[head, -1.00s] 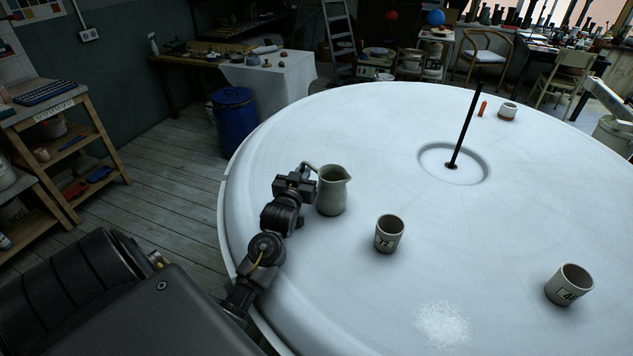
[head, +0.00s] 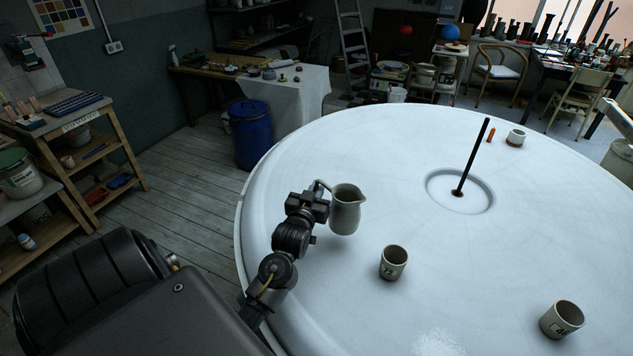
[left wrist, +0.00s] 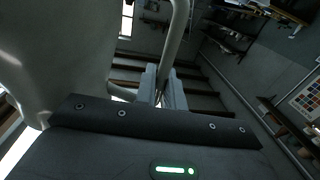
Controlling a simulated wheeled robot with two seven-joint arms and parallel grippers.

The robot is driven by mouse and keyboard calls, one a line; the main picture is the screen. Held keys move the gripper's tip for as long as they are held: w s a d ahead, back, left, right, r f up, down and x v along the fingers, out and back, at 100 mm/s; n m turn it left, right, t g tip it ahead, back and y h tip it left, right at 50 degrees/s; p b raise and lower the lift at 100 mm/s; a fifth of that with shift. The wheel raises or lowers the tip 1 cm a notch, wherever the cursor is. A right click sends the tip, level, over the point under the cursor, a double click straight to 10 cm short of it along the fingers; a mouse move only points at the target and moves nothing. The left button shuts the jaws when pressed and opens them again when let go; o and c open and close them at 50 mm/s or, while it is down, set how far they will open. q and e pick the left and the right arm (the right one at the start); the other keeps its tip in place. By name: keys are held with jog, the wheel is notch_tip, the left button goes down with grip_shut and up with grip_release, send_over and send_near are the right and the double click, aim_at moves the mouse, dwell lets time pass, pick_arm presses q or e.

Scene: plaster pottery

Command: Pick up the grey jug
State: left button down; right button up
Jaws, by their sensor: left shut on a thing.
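The grey jug (head: 347,210) is in the head view, near the left side of the round white table (head: 400,150). It looks upright and raised a little above the table top. My left gripper (head: 320,192) is at the jug's left side, shut on its handle. In the left wrist view the jug's pale body (left wrist: 60,50) fills the left side. The fingers of my left gripper (left wrist: 163,85) close around the handle (left wrist: 177,40) there. My right gripper is not in view.
A cup marked 77 (head: 393,263) stands right of and nearer than the jug. Another numbered cup (head: 562,319) is at the lower right. A black rod (head: 473,157) rises from the table's central recess. A small cup (head: 516,138) and an orange object (head: 491,135) stand at the far side.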

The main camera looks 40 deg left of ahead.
pick_arm(q)
jog(key=r+p, duration=0.1)
jog(key=s+d+r+p, duration=0.1)
jog(key=r, duration=0.1)
jog(key=shift+s+d, duration=0.1)
jog(key=shift+d, duration=0.05)
send_near(319, 183)
jog(key=shift+w+d+r, duration=1.25)
jog(key=shift+d+r, duration=0.05)
jog(key=shift+r, duration=0.2)
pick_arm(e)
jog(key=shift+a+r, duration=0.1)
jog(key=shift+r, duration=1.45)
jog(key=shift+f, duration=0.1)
